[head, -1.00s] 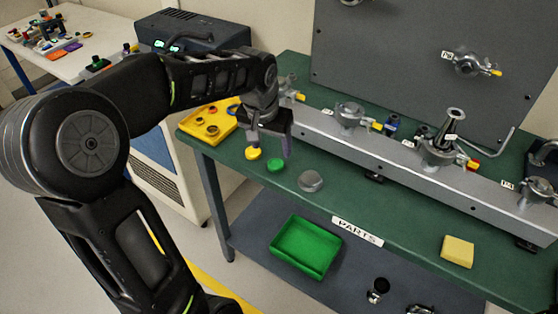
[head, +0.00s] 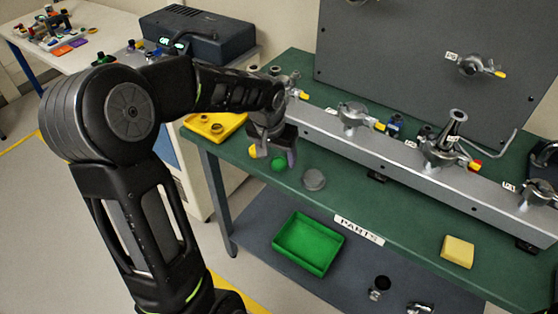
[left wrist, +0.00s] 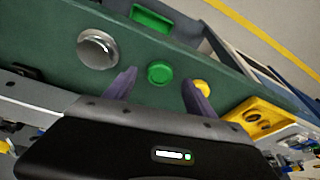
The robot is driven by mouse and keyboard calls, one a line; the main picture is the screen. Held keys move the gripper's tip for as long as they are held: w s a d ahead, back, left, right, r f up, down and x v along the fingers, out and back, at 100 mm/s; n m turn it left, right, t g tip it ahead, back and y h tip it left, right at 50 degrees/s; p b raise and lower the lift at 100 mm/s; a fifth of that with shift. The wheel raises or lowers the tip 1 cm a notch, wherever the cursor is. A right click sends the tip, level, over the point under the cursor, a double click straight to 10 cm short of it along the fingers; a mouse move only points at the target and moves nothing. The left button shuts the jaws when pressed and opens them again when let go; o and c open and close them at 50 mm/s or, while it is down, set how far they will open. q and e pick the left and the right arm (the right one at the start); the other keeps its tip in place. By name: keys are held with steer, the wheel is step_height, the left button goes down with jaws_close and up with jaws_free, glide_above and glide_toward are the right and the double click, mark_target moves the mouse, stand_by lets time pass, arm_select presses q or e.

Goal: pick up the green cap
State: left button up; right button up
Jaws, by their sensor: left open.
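The green cap (head: 278,165) lies on the green bench top near its front edge. My left gripper (head: 274,154) is open just above and behind it in the head view, with nothing held. In the left wrist view the green cap (left wrist: 159,72) appears between the two purple-grey fingers, beyond their tips; I see no contact. A yellow cap (left wrist: 202,88) shows behind the right finger there, and in the head view the gripper partly hides it. A silver disc (head: 313,180) lies to the right of the green cap. My right gripper is not in view.
A yellow tray (head: 218,131) with rings sits at the bench's left end. A long metal rail (head: 390,165) with clamps runs behind the caps. A green bin (head: 299,222) stands on the lower shelf. A yellow block (head: 457,251) lies at the right front.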

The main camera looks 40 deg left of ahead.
mark_target(278, 163)
arm_select(q)
steer(key=shift+x, duration=1)
jaws_close()
steer(key=shift+r, duration=0.2)
step_height(278, 163, up, 10)
steer(key=b, duration=0.1)
stand_by(0.5)
steer(key=shift+f, duration=0.15)
stand_by(0.4)
